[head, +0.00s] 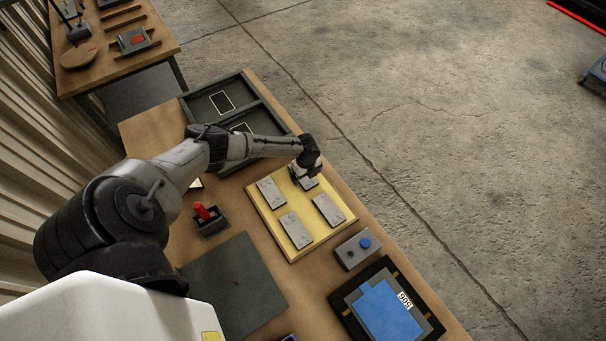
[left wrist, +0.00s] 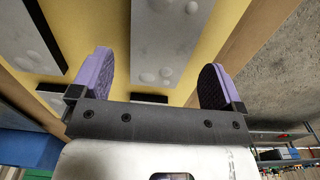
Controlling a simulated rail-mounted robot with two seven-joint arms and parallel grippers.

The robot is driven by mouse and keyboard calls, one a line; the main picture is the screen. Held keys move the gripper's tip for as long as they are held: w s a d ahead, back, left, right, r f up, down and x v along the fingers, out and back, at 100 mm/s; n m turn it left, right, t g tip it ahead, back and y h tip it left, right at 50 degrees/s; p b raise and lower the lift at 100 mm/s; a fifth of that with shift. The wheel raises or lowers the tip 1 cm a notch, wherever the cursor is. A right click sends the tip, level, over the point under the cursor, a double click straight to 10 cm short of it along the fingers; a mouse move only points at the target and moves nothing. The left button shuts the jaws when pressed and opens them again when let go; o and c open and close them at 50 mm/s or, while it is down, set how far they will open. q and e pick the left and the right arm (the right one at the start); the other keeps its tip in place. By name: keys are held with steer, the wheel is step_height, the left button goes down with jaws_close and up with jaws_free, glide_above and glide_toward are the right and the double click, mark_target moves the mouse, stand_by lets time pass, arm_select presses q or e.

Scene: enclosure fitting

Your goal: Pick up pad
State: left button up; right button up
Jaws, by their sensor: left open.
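Several grey pads lie on a yellow board (head: 313,243) on the workbench in the head view: one at the left (head: 271,192), one at the front (head: 296,230), one at the right (head: 328,209) and one at the back (head: 310,184), partly hidden by my gripper. My left gripper (head: 306,172) is over the back pad. In the left wrist view the gripper (left wrist: 158,68) is open, its two purple-sided fingers apart, with a grey pad (left wrist: 165,35) with round bumps showing between and beyond them. I cannot tell whether the fingers touch it. My right gripper is not in view.
A grey two-bay enclosure (head: 266,108) stands behind the board. A red-handled switch (head: 205,213) and a dark mat (head: 236,285) are to the left. A grey box with a blue button (head: 357,248) and a black-framed blue panel (head: 385,311) are in front.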

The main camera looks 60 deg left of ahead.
arm_select(q)
steer(key=shift+f, duration=0.9)
steer(key=shift+c, duration=0.2)
steer(key=c, duration=1.1)
